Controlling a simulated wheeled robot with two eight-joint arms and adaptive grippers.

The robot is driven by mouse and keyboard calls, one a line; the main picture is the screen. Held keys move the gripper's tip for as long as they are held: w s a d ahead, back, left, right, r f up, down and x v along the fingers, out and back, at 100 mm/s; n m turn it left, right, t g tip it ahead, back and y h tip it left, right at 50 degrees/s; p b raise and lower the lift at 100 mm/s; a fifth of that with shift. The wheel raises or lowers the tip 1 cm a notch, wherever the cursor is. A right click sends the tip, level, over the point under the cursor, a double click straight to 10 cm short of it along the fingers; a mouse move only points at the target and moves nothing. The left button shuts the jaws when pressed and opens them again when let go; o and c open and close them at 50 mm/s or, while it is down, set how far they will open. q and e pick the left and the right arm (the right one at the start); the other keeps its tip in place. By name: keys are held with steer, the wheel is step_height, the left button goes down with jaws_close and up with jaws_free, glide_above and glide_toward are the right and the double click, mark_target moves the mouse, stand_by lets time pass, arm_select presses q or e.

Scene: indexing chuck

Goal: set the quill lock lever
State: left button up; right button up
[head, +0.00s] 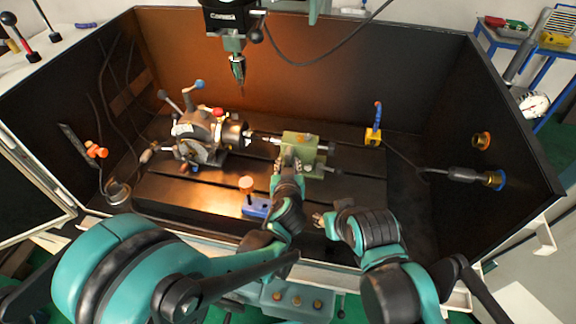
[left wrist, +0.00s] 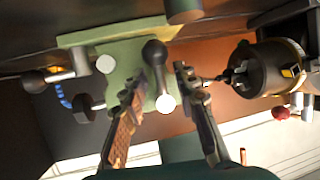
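The green tailstock (head: 299,147) stands on the dark slotted table, and it fills the upper middle of the left wrist view (left wrist: 122,58). A dark lever (left wrist: 155,60) with a rounded knob end and a pale tip shows in front of it, likely the quill lock lever. My left gripper (head: 286,162) is at the tailstock's near side, hiding part of it. In the left wrist view its two fingers (left wrist: 160,80) are apart, one on each side of the lever, with gaps showing. My right gripper (head: 319,219) is low, near the table's front edge; its fingers are too small to read.
The indexing chuck (head: 205,132) stands left of the tailstock. A drill head (head: 237,68) hangs above and behind. A blue block with an orange knob (head: 254,205) lies at the table's front.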

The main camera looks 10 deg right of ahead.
arm_select(q)
jaws_close()
